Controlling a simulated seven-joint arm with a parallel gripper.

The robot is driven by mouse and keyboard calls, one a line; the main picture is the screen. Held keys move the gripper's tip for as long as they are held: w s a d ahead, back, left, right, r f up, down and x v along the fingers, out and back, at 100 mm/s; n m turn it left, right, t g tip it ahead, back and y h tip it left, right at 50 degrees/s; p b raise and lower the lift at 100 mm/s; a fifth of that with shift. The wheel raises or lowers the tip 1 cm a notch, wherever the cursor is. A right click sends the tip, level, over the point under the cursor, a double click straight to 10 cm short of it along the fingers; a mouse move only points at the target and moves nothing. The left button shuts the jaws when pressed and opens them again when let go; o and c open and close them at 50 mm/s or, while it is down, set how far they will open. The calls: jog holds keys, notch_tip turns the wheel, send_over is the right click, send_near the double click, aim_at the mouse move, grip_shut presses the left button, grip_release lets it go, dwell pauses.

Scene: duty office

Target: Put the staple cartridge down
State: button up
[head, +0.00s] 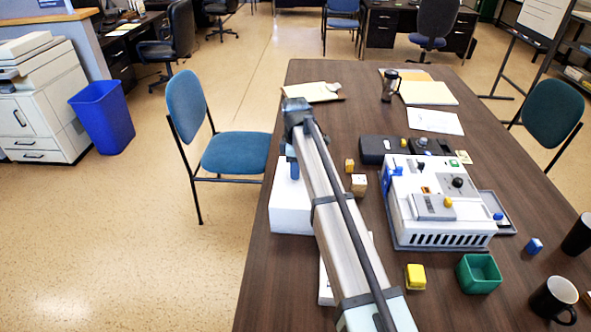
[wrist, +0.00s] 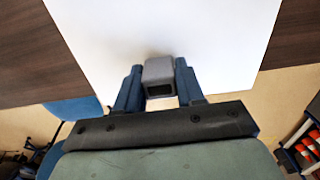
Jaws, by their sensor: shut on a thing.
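The staple cartridge (wrist: 159,70) is a small grey block with a dark opening in the end facing the wrist camera. My gripper (wrist: 159,82) is shut on it, with one blue finger on each side. In the wrist view both are over a plain white surface (wrist: 190,28); I cannot tell whether the cartridge touches it. In the head view a blue part of my gripper (head: 291,165) shows above the white block (head: 290,207) at the table's left edge. My arm hides the cartridge there.
On the brown table (head: 345,115), a white-grey machine (head: 440,232) stands right of my arm. Small blocks, a yellow block (head: 415,277), a green bin (head: 480,273) and dark mugs (head: 553,298) are nearby. A blue chair (head: 232,152) stands at the left edge.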

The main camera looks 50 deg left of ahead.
jog(key=shift+f, duration=0.5)
jog(key=o, duration=1)
jog(key=shift+f, duration=0.1)
notch_tip(320, 180, up, 12)
jog(key=shift+r, duration=0.15)
jog(key=shift+c, duration=0.4)
